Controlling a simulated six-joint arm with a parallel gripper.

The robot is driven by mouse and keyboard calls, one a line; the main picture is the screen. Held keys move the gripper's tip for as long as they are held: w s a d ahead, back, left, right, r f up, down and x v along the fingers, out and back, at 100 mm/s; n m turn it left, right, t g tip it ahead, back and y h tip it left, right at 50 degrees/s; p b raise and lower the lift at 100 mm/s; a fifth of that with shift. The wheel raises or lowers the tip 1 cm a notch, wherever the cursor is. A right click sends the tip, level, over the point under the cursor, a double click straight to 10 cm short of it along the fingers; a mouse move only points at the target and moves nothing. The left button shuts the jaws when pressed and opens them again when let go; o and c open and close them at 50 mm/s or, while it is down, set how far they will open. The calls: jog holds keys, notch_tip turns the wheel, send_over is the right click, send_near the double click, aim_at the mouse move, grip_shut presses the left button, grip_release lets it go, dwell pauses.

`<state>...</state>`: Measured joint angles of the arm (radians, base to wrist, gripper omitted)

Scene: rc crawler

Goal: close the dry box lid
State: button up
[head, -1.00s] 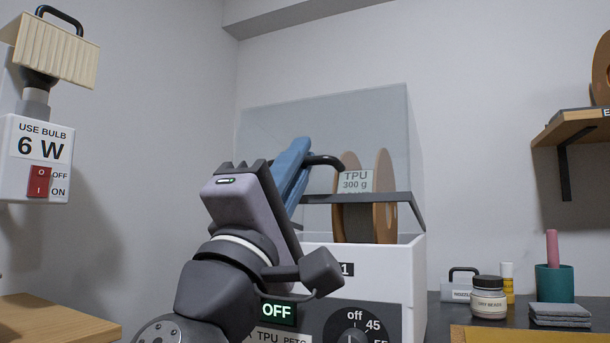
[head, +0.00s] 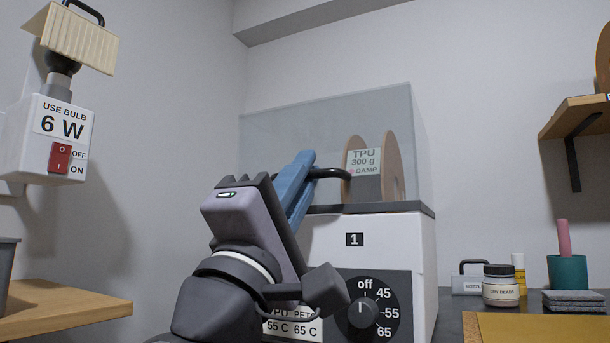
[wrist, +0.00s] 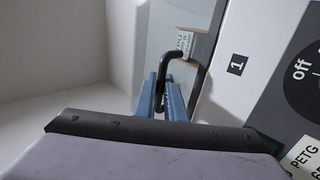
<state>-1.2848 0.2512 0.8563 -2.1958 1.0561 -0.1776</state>
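The dry box (head: 412,250) is white with a "1" label and a dial on its front. Its clear lid (head: 285,120) has a dark lower frame, which lies level along the box top with no gap visible on the front or right side. A spool marked TPU 300 g (head: 394,165) shows through the lid. The black lid handle (head: 330,173) sticks out at the front. My gripper (head: 307,162) has blue fingers at the handle. In the wrist view the handle (wrist: 188,42) runs down between the fingertips (wrist: 165,85), which appear closed on it. The left front of the box is hidden by my arm.
A lamp unit with a red switch (head: 60,157) hangs at left above a wooden shelf (head: 65,307). A bead jar (head: 501,287), a teal cup (head: 567,272) and grey pads (head: 573,300) stand right of the box. A wall shelf (head: 575,117) is at upper right.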

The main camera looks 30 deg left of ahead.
jog(key=shift+o, duration=0.2)
jog(key=shift+w+a+f, duration=0.1)
jog(key=shift+a+f, duration=0.15)
jog(key=shift+f, duration=0.3)
jog(key=b+v, duration=0.2)
jog(key=v, duration=0.5)
jog(key=shift+s+d+r, duration=0.25)
jog(key=shift+s+r, duration=0.1)
jog(key=shift+r, duration=0.05)
